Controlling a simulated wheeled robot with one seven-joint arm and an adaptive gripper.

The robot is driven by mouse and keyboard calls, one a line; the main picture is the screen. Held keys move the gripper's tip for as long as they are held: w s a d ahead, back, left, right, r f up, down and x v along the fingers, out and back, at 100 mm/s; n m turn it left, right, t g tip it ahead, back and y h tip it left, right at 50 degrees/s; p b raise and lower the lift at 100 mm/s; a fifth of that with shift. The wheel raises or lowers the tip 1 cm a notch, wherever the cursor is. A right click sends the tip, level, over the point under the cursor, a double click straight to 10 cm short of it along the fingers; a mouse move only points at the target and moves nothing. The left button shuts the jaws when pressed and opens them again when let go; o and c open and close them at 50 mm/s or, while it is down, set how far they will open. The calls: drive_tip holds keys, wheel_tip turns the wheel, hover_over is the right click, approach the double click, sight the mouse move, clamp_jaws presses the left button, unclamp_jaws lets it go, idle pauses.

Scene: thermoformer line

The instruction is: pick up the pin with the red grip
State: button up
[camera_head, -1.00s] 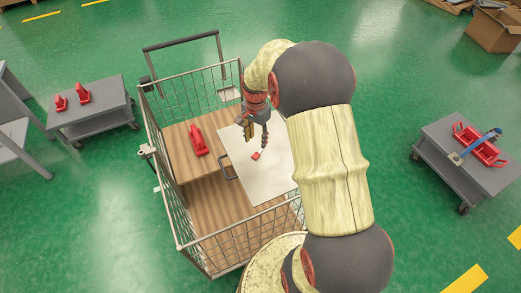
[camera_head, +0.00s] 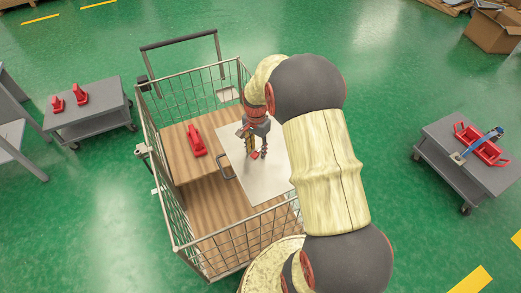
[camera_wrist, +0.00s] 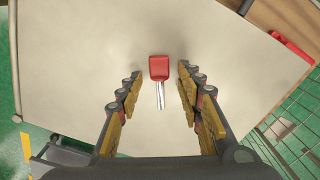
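The pin with the red grip (camera_wrist: 159,68) lies on a pale flat board in the wrist view. Its red grip points away from my gripper and its metal shank points toward it. In the head view the red grip (camera_head: 255,155) shows beside my fingertips. My gripper (camera_wrist: 159,88) is open, with one finger on each side of the pin and a gap on both sides. In the head view my gripper (camera_head: 257,155) points down over the board. Whether the fingertips touch the board cannot be told.
The pale board (camera_head: 270,188) lies in a wire cart (camera_head: 205,258) with raised mesh walls. A red clamp-like object (camera_head: 196,141) sits on a wooden block left of the board. Grey carts stand at left (camera_head: 92,113) and right (camera_head: 446,163), bearing red items.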

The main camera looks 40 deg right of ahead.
clamp_jaws()
drive_tip(key=shift+r, duration=0.1)
idle(0.5)
